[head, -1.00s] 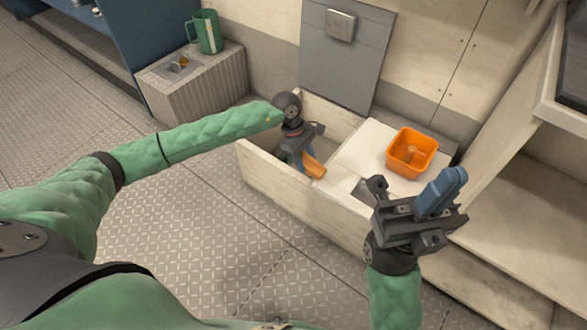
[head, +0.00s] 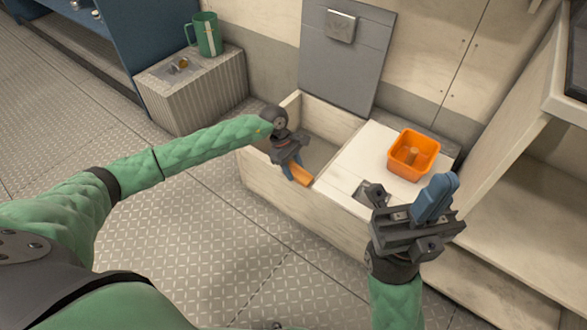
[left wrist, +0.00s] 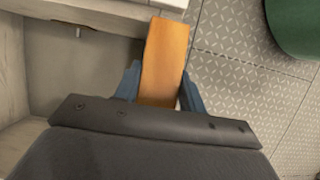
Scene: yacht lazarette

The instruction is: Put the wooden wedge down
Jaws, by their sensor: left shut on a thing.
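The wooden wedge (head: 301,175) is an orange-brown block held in my left gripper (head: 292,170). In the left wrist view the wedge (left wrist: 163,60) sticks out between the two blue fingers of my left gripper (left wrist: 160,88), which are shut on it. In the head view it shows at the front wall of the open locker compartment (head: 322,152); whether it touches the wall I cannot tell. My right gripper (head: 435,200) is raised at the lower right, its blue fingers together and nothing seen between them.
An orange square container (head: 413,153) stands on the pale locker top (head: 352,160) right of the compartment. A grey lid panel (head: 345,70) stands upright behind. A green mug (head: 206,36) is on a ribbed box (head: 196,95) at the back left. The patterned floor (head: 220,220) in front is clear.

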